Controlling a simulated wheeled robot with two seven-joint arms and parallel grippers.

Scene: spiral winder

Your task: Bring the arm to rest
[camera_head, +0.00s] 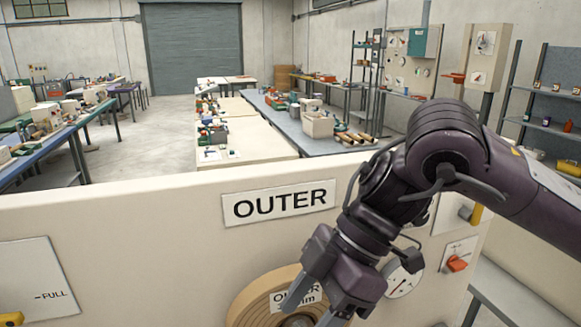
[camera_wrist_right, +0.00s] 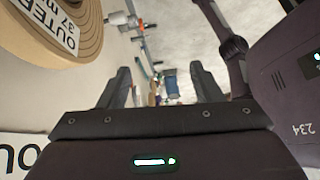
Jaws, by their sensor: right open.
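My right arm (camera_head: 440,150) comes in from the right in the head view and bends down in front of the cream machine panel (camera_head: 130,230). Its gripper (camera_head: 308,312) is open, with its fingers pointing down in front of a tan wound roll (camera_head: 250,300) labelled OUTER. In the right wrist view the gripper (camera_wrist_right: 162,80) has its two fingers wide apart with nothing between them. The roll shows at the upper left there (camera_wrist_right: 60,25), apart from the fingers. Whether the fingers touch the roll's centre cannot be told from the head view. My left gripper is out of view.
The panel carries an OUTER sign (camera_head: 279,203), a round gauge (camera_head: 403,275) and an orange-red switch (camera_head: 457,263) beside my right gripper. Behind it are workbenches (camera_head: 250,140) with parts and shelves (camera_head: 550,95) at right. Open floor (camera_head: 150,130) lies at back left.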

